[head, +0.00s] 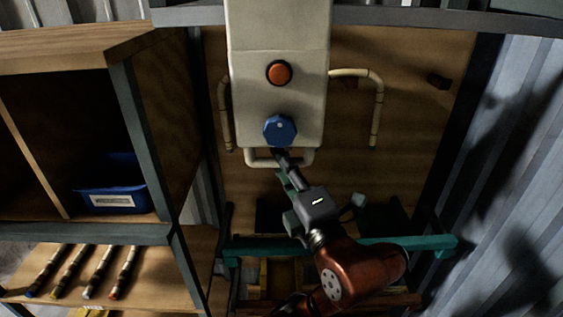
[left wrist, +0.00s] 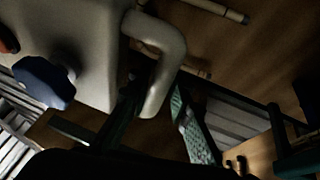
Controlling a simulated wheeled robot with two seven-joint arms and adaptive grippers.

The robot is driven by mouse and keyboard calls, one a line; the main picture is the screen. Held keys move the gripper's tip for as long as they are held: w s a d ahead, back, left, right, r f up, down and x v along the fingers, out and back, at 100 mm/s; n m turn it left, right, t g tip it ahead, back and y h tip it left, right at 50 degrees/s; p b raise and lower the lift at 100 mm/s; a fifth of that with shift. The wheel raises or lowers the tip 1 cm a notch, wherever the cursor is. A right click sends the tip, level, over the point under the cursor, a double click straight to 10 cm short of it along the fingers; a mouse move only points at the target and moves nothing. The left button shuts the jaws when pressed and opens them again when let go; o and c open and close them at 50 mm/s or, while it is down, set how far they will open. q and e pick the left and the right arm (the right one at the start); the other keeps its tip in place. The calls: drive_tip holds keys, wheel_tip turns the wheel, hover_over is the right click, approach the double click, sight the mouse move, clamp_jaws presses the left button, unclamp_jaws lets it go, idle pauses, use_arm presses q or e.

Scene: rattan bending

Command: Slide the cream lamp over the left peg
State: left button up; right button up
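I cannot make out a cream lamp or a left peg in these views. A pale panel (head: 279,95) bears an orange-red button (head: 279,73), a blue knob (head: 279,130) and a cream U-shaped handle (head: 309,157) at its bottom edge. My left gripper (head: 283,160) reaches up to this handle, just below the blue knob. In the left wrist view the handle (left wrist: 163,65) shows close up, its bent end between my two separated fingers. A gap shows beside the textured right finger, so the gripper looks open. My right gripper is in neither view.
Bent cream tubes (head: 375,105) flank the panel against a wooden board. A wooden shelf (head: 75,55) with a blue bin (head: 112,190) stands at left. Several dark rods (head: 98,272) lie on the lower shelf. A teal bar (head: 420,243) crosses behind my arm. A corrugated wall bounds the right.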

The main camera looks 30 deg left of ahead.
use_arm(q)
clamp_jaws()
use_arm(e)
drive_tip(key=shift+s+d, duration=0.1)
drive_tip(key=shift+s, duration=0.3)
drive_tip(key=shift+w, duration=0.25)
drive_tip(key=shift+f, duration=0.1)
